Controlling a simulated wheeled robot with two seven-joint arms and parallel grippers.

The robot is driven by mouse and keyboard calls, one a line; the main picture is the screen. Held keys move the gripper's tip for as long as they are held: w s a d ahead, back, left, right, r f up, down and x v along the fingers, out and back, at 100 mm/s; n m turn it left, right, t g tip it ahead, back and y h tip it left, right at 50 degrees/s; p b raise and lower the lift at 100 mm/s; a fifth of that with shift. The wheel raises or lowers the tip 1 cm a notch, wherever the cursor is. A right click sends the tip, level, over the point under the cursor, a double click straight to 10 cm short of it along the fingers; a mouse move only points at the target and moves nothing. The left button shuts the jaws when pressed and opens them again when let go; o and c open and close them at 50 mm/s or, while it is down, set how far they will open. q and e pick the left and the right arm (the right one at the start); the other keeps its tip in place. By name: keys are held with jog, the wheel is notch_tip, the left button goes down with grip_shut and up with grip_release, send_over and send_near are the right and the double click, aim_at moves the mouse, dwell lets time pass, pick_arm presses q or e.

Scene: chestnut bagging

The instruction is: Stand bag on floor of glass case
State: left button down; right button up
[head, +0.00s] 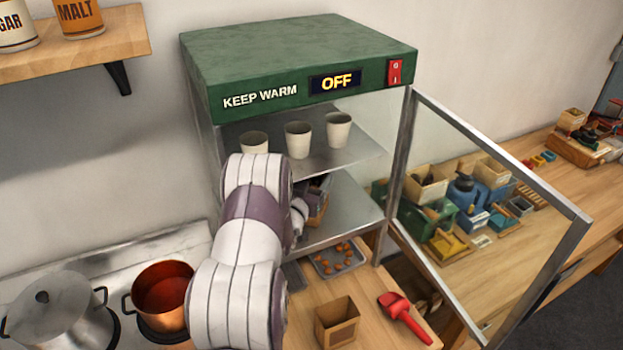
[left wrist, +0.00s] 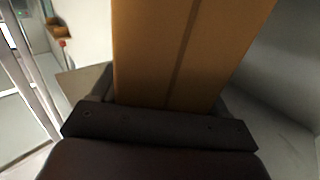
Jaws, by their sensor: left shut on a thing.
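The glass case (head: 300,70) has a green top reading KEEP WARM and OFF, and its glass door (head: 500,170) stands open to the right. My left gripper (head: 318,184) is inside the case, in the lower compartment, mostly hidden behind my own arm. It is shut on a brown paper bag (head: 319,210), which also fills the top of the left wrist view (left wrist: 185,50). The bag is low, close above or on the case floor (head: 350,212); I cannot tell if it touches. My right gripper is not in view.
Several pale cups, one at the right (head: 338,131), stand on the upper shelf. A chestnut tray (head: 356,268) lies beneath the case. Another open bag (head: 337,325) and a red scoop (head: 403,315) are on the counter. A copper pot (head: 163,290) and steel pot (head: 52,310) stand left.

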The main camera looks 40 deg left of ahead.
pick_arm(q)
jog(key=shift+f, duration=0.15)
grip_release()
